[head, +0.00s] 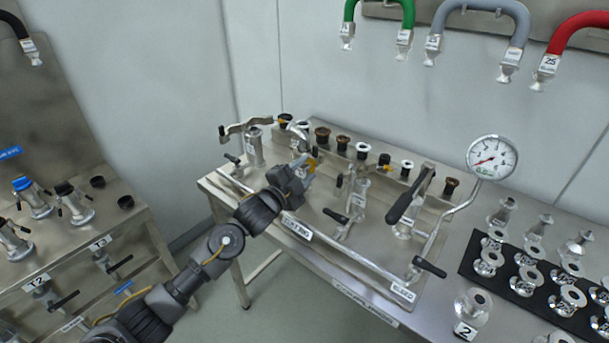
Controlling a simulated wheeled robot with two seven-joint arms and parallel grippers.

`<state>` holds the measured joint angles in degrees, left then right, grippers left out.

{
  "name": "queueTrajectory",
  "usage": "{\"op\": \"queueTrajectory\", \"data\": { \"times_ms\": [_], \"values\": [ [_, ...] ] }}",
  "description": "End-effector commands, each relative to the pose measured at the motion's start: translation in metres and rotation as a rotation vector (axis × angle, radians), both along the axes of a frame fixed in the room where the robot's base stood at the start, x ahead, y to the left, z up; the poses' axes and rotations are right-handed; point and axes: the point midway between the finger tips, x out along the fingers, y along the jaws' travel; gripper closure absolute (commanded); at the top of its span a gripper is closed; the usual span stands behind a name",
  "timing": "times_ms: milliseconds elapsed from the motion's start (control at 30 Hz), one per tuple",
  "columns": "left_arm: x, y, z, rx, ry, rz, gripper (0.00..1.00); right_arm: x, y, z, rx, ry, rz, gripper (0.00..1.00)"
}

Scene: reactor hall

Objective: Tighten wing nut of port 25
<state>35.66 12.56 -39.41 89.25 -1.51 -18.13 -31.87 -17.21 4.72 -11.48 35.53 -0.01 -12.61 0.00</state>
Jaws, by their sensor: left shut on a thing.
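My left gripper (310,163) reaches over the left part of the steel test bench from the lower left. It is shut on a small part at the back left of the bench, which its jaws mostly hide. I cannot tell whether this part is a wing nut. I cannot read a port number 25 on the bench fittings. A tag that seems to read 25 is on the end of the red hose (577,33) on the wall. My right gripper is not in view.
The steel bench (262,205) carries pipes, black-handled valves (410,200) and a round gauge (493,158). Several capped fittings line its back edge. A black tray (515,290) of metal fittings lies at right. Another steel rack (75,255) stands at left, with floor between.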

Motion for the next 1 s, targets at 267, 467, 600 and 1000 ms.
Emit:
{"op": "queueTrajectory", "data": {
  "times_ms": [267,467,600,1000],
  "values": [
    [0.0,-0.0002,-0.0006,0.081,-0.057,0.0,0.84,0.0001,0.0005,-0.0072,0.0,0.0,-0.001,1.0],
    [0.0,-0.0004,-0.0003,0.099,-0.07,-0.001,0.84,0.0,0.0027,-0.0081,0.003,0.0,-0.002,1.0],
    [-0.0001,-0.0005,-0.0002,0.101,-0.071,-0.001,0.84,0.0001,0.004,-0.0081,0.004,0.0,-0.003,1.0],
    [0.0,-0.0004,-0.0003,0.1,-0.07,-0.001,0.39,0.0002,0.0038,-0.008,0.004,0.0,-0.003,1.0]
  ]
}}
